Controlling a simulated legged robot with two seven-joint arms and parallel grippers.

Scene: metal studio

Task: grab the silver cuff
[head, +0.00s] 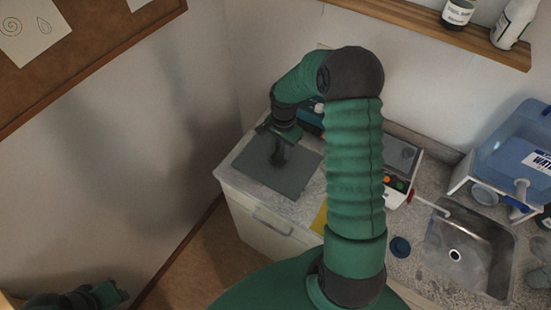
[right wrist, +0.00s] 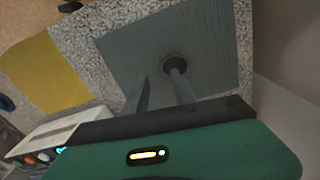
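A small dark grey round ring, which seems to be the silver cuff (right wrist: 175,62), lies on the grey mat (right wrist: 215,35) in the right wrist view. My right gripper (right wrist: 158,77) points down over the mat with its two fingers apart. One fingertip overlaps the ring; I cannot tell whether it is inside it or above it. The other fingertip is beside the ring. In the head view my right gripper (head: 279,158) is low over the mat (head: 298,178), and the cuff cannot be made out there. My left gripper (head: 112,293) is at the lower left, partly cut off, its fingers unclear.
The mat lies on a speckled counter (head: 236,170) at its left end, near the wall. A yellow sheet (right wrist: 45,75) lies beside it. A white device (head: 400,160) with coloured buttons, a sink (head: 470,250) and a blue water container (head: 515,145) stand to the right.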

